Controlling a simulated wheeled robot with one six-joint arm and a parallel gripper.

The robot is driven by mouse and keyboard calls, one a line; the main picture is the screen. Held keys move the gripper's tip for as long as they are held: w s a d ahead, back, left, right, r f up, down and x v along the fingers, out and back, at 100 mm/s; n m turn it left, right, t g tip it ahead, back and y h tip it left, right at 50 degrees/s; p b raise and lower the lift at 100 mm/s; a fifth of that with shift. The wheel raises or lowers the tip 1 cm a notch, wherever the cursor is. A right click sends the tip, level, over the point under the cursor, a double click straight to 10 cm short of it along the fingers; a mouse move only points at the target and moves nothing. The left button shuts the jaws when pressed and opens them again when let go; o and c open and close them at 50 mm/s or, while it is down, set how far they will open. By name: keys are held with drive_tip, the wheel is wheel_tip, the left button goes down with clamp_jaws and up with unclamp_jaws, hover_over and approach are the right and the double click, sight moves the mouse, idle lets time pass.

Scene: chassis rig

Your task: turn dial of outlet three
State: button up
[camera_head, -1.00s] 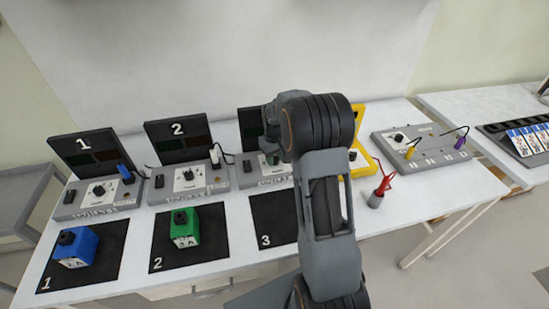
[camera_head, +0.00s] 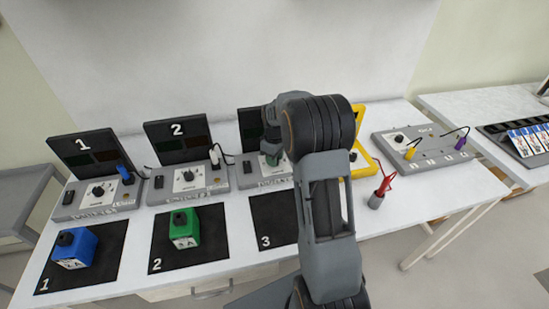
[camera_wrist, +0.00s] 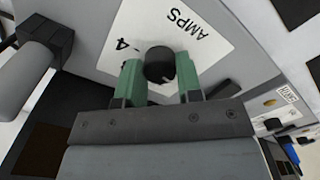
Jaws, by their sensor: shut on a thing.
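The dial of outlet three is a black round knob (camera_wrist: 159,64) on a white AMPS plate (camera_wrist: 205,30) in the wrist view. My gripper (camera_wrist: 160,80) has its two green fingers on either side of the knob, shut on it. In the head view, outlet three's grey box (camera_head: 246,177) stands third in the row, mostly behind my arm. My gripper (camera_head: 271,160) is small there, above the box, and the dial is hidden.
Outlet boxes one (camera_head: 70,207) and two (camera_head: 163,190) stand to the left. A blue block (camera_head: 75,250) and a green block (camera_head: 184,230) sit on mats one and two. Mat three (camera_head: 268,222) looks empty where visible.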

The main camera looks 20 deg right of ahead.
drive_tip(key=shift+r, duration=0.1)
drive_tip(key=o, duration=0.9)
drive_tip(key=shift+o, duration=0.2)
wheel_tip(320, 180, up, 14)
idle(0.6)
